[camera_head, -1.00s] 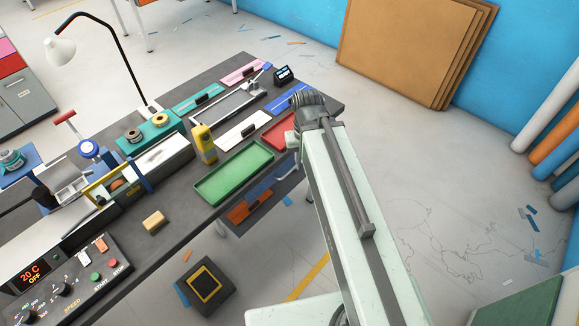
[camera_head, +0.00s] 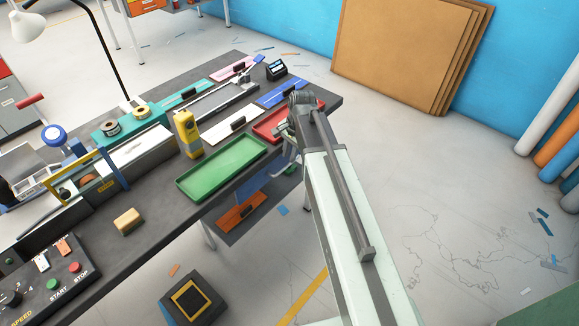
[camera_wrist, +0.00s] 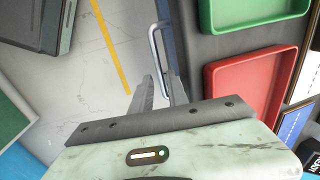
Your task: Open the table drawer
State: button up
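The grey worktable (camera_head: 150,215) runs diagonally across the left of the head view. A blue panel, which looks like the drawer front (camera_head: 262,184), shows under its near edge. In the wrist view the drawer front is a narrow dark-blue strip (camera_wrist: 175,45) along the table edge, with a pale metal bar handle (camera_wrist: 153,55) standing out from it. No gap from an opened drawer is visible. My gripper (camera_wrist: 160,92) is open, its two grey fingers either side of the handle's near end; I cannot tell whether they touch it. In the head view my gripper (camera_head: 285,157) is partly hidden by my arm.
A green tray (camera_head: 222,166) and a red tray (camera_head: 272,123) lie on the tabletop above the drawer. An orange item (camera_head: 242,211) lies on a low shelf beneath. A dark box (camera_head: 193,300) stands on the floor. The floor right of my arm is mostly clear.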

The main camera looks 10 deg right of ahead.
aim_at(288, 164)
jog(key=f+b, duration=0.2)
jog(key=f, duration=0.1)
jog(key=f+b, duration=0.1)
jog(key=shift+w+a+f, duration=0.25)
jog(key=shift+w+f, duration=0.05)
jog(key=shift+f, duration=0.05)
jog(key=shift+r, duration=0.1)
grip_shut()
jog(key=shift+w+r, duration=0.1)
jog(key=shift+w, duration=0.05)
dwell(0.8)
